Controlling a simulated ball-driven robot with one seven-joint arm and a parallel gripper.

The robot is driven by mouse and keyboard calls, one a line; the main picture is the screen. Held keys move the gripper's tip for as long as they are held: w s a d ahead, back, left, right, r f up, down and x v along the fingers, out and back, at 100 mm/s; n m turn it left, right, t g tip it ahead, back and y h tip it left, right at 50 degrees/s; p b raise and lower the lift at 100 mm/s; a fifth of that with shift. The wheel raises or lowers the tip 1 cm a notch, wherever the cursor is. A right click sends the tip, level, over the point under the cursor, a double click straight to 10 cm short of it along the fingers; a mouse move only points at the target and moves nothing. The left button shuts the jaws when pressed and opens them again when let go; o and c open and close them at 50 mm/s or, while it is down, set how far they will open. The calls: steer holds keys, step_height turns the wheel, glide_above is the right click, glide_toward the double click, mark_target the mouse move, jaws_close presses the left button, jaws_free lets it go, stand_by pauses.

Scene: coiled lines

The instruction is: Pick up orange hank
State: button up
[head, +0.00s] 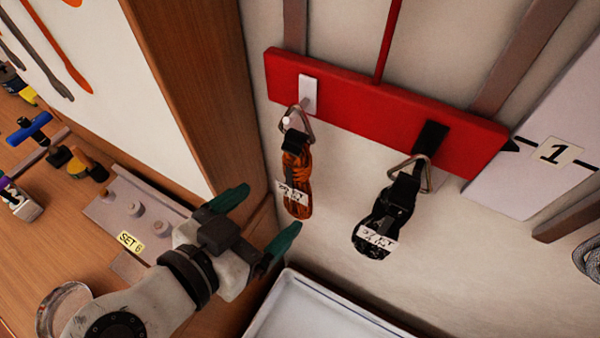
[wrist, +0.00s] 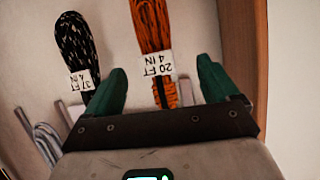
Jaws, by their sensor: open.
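The orange hank (head: 297,178) hangs by a metal triangle ring from a white hook (head: 308,94) on a red board. A white label is wrapped around it. My gripper (head: 268,215) is open and empty, with green fingers, to the left of and below the orange hank in the head view. In the wrist view the orange hank (wrist: 153,30) lies ahead, between the lines of the two open fingers (wrist: 160,88). Its label reads 20 FT 4 IN there. No finger appears to touch it.
A black hank (head: 388,215) hangs to the right on a black hook, also seen in the wrist view (wrist: 76,40). The red board (head: 385,110) crosses the wall. A wooden panel edge (head: 200,90) stands at left. A white tray (head: 310,310) lies below.

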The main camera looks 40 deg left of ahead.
mark_target(291, 198)
steer(key=shift+x, duration=1.25)
steer(key=p+x, duration=0.1)
steer(key=x, duration=0.3)
steer(key=shift+d+f+p, duration=0.2)
steer(key=shift+d+p, duration=0.15)
steer(key=shift+d, duration=0.05)
steer(key=shift+w+a+f, duration=0.1)
steer(key=shift+w+f, duration=0.15)
steer(key=shift+w, duration=0.15)
steer(key=c, duration=1.2)
